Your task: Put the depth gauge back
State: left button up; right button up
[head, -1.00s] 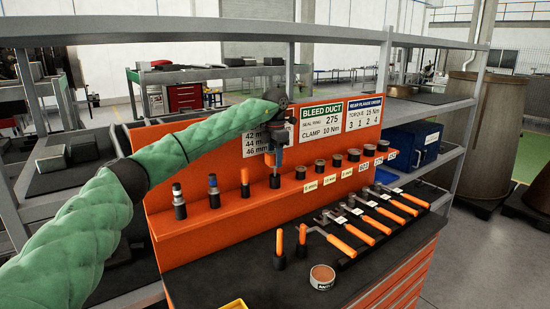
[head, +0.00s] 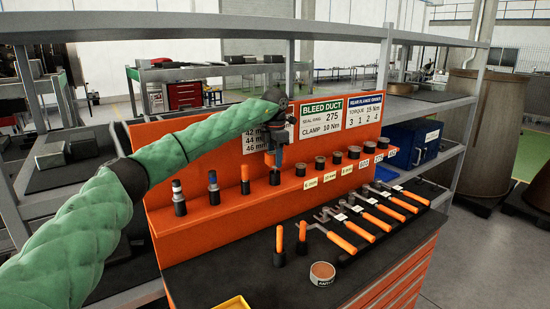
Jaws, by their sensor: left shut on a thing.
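My left gripper (head: 273,152) points down over the orange shelf of the tool board. It is shut on the depth gauge (head: 273,165), which is mostly hidden by the fingers. The gauge stands upright at a black holder (head: 275,178) on the shelf, in line with the other holders. I cannot tell how deep it sits in the holder. My right gripper is not in view.
Upright tools (head: 213,188) stand in holders left of the gripper, with several labelled sockets (head: 337,159) to the right. Orange-handled wrenches (head: 378,213), two upright orange handles (head: 279,240) and a round tin (head: 322,273) are on the black worktop (head: 230,262).

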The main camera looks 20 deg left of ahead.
pick_arm(q)
jog(key=shift+f+b, duration=0.5)
jog(key=shift+f, duration=0.65)
dwell(0.8)
jog(key=o, duration=1.2)
jog(key=shift+c, duration=0.2)
jog(key=shift+r, duration=0.25)
notch_tip(320, 180, up, 7)
jog(key=b, duration=0.3)
jog(key=shift+f, duration=0.2)
jog(key=shift+r, duration=0.35)
